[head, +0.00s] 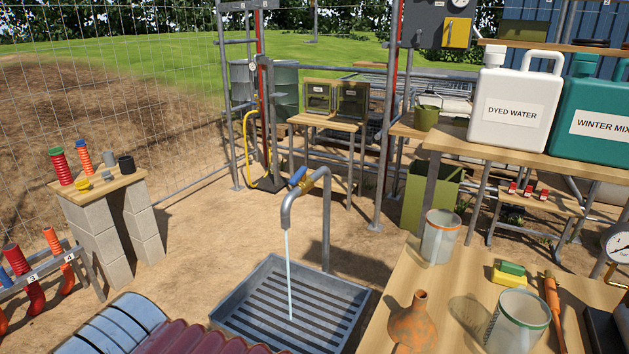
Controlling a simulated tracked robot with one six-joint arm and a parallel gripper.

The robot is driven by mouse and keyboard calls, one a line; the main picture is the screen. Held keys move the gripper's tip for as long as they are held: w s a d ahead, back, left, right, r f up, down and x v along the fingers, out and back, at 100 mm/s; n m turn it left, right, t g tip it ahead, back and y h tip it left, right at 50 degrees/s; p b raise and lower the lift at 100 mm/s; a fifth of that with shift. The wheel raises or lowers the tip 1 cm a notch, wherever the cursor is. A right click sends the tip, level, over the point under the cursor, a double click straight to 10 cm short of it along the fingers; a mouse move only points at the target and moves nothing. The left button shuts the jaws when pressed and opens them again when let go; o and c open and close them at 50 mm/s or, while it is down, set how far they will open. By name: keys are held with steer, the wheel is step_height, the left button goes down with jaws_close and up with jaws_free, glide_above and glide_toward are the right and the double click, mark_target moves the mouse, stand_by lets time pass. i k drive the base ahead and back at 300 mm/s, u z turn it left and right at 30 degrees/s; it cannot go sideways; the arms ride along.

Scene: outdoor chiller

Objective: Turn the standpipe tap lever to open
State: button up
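The standpipe (326,225) is a grey pipe in the middle of the head view. It rises behind a drain tray and bends over into a downward spout. The tap lever (298,177) is short and blue, tilted up to the right, beside a brass-coloured valve body (308,184) at the top of the bend. A pale stream of water (289,275) falls from the spout onto the slatted drain tray (240,282). My gripper is not in view, and nothing is seen touching the lever.
A wooden table (385,300) at right front holds a clay flask (413,322), pots and a sponge. A block-legged stand (100,185) is at left. A corrugated maroon object (205,338) is at front. Bare sand surrounds the tray's left and back.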

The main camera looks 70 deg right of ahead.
mark_target(301, 174)
steer(key=k, duration=0.65)
steer(key=u, duration=0.45)
steer(key=i, duration=1.1)
steer(key=z, duration=1.65)
